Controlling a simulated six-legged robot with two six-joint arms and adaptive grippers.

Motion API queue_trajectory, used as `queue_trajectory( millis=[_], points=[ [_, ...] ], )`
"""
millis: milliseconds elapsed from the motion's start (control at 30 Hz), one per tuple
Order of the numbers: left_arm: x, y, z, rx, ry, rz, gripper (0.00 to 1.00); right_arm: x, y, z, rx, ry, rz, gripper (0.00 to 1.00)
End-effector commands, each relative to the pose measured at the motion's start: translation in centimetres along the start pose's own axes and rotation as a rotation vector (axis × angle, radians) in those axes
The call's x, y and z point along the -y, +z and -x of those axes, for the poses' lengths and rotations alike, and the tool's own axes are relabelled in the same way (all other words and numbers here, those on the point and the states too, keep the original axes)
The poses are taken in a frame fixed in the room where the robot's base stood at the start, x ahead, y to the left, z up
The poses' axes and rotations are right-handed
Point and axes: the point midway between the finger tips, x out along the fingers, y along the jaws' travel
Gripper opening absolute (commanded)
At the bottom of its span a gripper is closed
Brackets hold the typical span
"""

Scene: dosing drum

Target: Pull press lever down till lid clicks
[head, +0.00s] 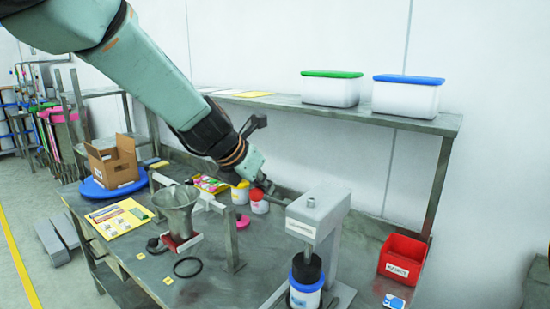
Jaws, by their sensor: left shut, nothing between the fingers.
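The grey press (318,212) stands at the front right of the bench, with a label on its head. A white jar (305,297) with a blue band stands under the press head. A black part (306,268), lid or ram, sits on top of the jar; I cannot tell whether the lid is seated. My left gripper (273,190) is shut and empty, just left of the press head. A thin grey bar by its fingers may be the press lever, but I cannot tell it from the fingers or see contact. My right gripper is out of view.
A metal funnel (176,209) on a stand and a black ring (188,267) are left of the press. White jars (241,193) stand behind it. A red bin (402,258) is at right. A shelf (400,119) with lidded tubs runs above the bench's back.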

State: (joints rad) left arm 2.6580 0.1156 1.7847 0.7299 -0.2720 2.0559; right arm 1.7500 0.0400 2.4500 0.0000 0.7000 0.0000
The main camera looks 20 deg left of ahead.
Motion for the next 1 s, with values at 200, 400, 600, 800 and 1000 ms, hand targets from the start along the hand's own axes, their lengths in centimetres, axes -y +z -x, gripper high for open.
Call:
queue_trajectory(
  millis=[200, 400, 600, 800, 1000],
  points=[
    [0.0, -1.5, -0.5, -0.001, -0.002, 0.001, 0.0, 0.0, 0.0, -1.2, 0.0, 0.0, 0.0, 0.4],
    [0.1, -1.8, -0.5, -0.003, -0.002, 0.001, 0.0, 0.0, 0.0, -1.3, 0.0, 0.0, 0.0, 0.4],
    [0.0, -1.8, -0.5, -0.002, -0.002, 0.0, 0.0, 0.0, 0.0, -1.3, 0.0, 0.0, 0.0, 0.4],
    [0.0, -2.2, -0.8, -0.002, -0.001, 0.0, 0.0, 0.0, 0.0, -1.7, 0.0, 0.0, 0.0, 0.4],
    [0.1, -2.0, -0.7, -0.004, -0.002, 0.0, 0.0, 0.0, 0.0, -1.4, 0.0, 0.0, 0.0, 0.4]
  ],
)
